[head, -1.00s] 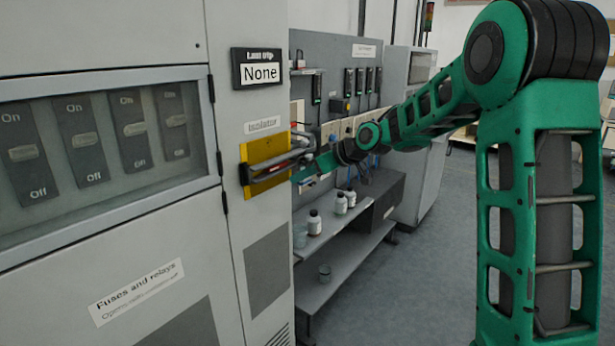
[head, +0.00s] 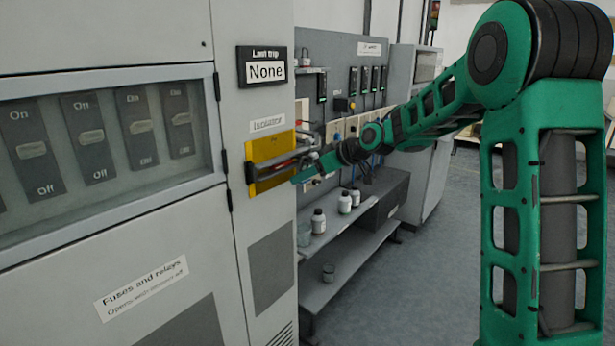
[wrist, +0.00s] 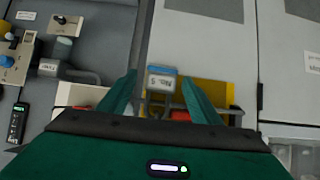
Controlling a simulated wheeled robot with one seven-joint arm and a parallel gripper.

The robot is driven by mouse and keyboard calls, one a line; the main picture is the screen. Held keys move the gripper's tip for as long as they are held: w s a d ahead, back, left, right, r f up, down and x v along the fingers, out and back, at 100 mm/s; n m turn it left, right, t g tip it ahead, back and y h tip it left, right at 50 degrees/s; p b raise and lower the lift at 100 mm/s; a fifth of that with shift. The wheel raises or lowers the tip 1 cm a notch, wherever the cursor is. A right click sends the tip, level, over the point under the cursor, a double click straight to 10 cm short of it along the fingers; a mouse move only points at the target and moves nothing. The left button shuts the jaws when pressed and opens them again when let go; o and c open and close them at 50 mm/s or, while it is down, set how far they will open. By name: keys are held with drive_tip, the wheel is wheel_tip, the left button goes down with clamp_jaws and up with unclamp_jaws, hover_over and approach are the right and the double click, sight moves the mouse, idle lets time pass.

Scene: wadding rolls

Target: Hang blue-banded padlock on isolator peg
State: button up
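The blue-banded padlock (wrist: 162,80) shows in the wrist view between my green fingertips, with narrow gaps on both sides. Its blue band is at its upper edge in that view and its grey shackle points down the picture, toward the isolator. My gripper (wrist: 159,80) looks open; in the head view (head: 305,168) it is at the right edge of the yellow isolator plate (head: 260,186). The plate also shows in the wrist view (wrist: 215,98), with grey bars and a red part in front. The peg is not clear, and I cannot tell whether the shackle is around it.
The grey cabinet (head: 225,270) with its switch window fills the left. A bench shelf with several bottles (head: 319,221) stands right of the isolator, below a panel with sockets (head: 340,128). The floor (head: 410,290) in front of the shelf is clear.

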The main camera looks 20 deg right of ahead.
drive_tip(key=v, duration=1.1)
drive_tip(key=s+d+f+m+g+h, duration=0.25)
drive_tip(key=s+d+f, duration=0.2)
drive_tip(key=s, duration=0.55)
drive_tip(key=s+d+f+m+g+h, duration=0.1)
drive_tip(key=s+d+f+m+h, duration=0.3)
drive_tip(key=s, duration=0.5)
drive_tip(key=s+d+f+m+g, duration=0.2)
drive_tip(key=s+f+m, duration=0.1)
drive_tip(key=s, duration=0.9)
drive_tip(key=s+d+f+m+g, duration=0.2)
drive_tip(key=s+f+m+g, duration=0.1)
drive_tip(key=s, duration=1)
drive_tip(key=shift+d+f+m, duration=0.2)
drive_tip(key=shift+f+m, duration=0.15)
drive_tip(key=shift+m, duration=0.2)
drive_tip(key=shift+w+f+g, duration=0.25)
drive_tip(key=shift+w, duration=0.35)
